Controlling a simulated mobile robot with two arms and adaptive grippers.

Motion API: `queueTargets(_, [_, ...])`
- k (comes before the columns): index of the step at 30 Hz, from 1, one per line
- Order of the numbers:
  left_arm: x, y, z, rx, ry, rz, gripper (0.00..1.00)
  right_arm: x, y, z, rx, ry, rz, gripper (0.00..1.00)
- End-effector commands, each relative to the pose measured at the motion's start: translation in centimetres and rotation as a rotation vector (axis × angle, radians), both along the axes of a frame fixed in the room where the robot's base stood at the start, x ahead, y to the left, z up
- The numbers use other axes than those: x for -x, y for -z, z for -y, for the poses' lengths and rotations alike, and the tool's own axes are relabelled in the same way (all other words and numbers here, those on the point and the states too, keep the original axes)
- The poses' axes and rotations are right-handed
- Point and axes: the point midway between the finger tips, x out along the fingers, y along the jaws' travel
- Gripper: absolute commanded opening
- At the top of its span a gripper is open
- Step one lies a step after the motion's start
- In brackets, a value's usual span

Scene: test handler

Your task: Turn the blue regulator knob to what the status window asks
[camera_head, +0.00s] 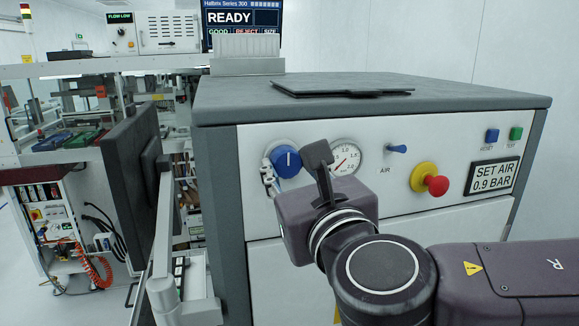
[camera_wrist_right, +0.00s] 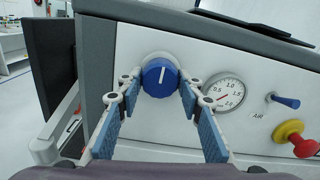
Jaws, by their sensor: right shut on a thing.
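The blue regulator knob (camera_head: 286,161) is on the white front panel, with its white mark about straight up. It also shows in the right wrist view (camera_wrist_right: 160,78). My right gripper (camera_wrist_right: 161,86) has its fingers on both sides of the knob, shut on it. In the head view its wrist partly hides the panel below the knob. The round gauge (camera_head: 346,158) right of the knob has a red needle that seems to point to the lower left, near the low end; the exact reading is too small to tell. The status window (camera_head: 493,176) reads "SET AIR 0.9 BAR". My left gripper is out of view.
Right of the gauge are a blue AIR lever (camera_head: 397,149), a red button on a yellow base (camera_head: 432,182), and blue (camera_head: 492,135) and green (camera_head: 516,133) buttons. A dark monitor (camera_head: 130,180) stands close on the left. A screen (camera_head: 240,22) behind reads READY.

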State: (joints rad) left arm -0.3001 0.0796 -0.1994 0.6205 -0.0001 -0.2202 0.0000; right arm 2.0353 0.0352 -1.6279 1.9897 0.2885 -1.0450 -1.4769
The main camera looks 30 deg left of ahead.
Motion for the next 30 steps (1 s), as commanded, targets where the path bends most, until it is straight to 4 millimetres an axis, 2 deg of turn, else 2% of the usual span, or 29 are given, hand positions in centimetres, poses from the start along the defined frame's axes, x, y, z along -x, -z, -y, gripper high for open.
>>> queueTargets(11, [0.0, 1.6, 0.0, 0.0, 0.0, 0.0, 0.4, 0.0, 0.3, 0.0, -0.068, 0.0, -0.077, 0.1])
queueTargets(30, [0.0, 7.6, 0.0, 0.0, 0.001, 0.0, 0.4, 0.0, 0.4, 0.0, -0.438, -0.001, -0.512, 0.1])
